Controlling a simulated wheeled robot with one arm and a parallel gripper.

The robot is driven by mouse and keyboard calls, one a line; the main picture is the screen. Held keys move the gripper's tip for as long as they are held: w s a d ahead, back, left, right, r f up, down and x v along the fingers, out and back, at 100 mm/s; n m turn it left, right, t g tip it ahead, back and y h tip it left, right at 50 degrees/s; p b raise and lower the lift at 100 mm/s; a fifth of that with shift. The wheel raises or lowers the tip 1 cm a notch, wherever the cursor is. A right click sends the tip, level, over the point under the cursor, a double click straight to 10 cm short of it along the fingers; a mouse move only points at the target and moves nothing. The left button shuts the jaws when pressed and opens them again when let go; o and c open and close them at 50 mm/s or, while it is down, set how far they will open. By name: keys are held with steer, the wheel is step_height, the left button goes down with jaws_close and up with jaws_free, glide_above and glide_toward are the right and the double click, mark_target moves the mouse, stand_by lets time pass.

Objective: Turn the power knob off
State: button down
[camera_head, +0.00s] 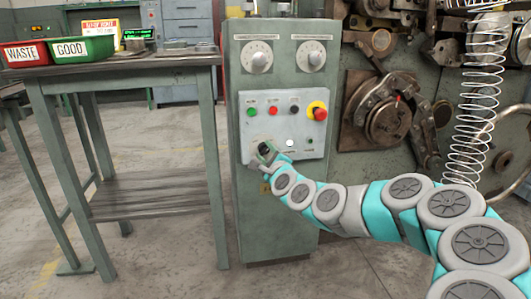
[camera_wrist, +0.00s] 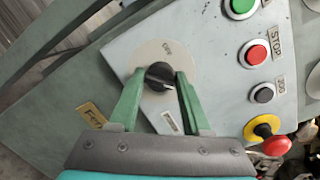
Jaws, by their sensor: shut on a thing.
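The power knob (camera_wrist: 158,77) is a black rotary knob on a round pale plate (camera_wrist: 180,52), at the lower left of the grey control panel in the wrist view. My gripper (camera_wrist: 160,82) has its two green fingers on either side of the knob, shut on it. In the head view my gripper (camera_head: 266,152) is at the panel's lower left corner and mostly covers the knob. The plate's lettering is too small to read surely.
The control panel (camera_head: 262,132) also carries green, red and black buttons and a red emergency stop (camera_head: 320,113) on yellow. Two dials sit above. A workbench (camera_head: 130,67) with a red WASTE bin (camera_head: 22,54) and green GOOD bin (camera_head: 82,50) stands left. Coiler machinery and a hanging spring (camera_head: 478,110) are right.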

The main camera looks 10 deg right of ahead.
steer(key=n, duration=0.4)
steer(key=shift+r+n, duration=0.1)
steer(key=shift+n, duration=0.2)
steer(key=n, duration=0.4)
steer(key=shift+g+h+p, duration=0.4)
steer(key=n, duration=0.4)
steer(key=shift+h+p, duration=0.4)
steer(key=shift+a+n+h+p, duration=0.1)
steer(key=shift+n+h+p, duration=0.2)
steer(key=shift+n, duration=1.6)
steer(key=shift+c, duration=2)
jaws_free()
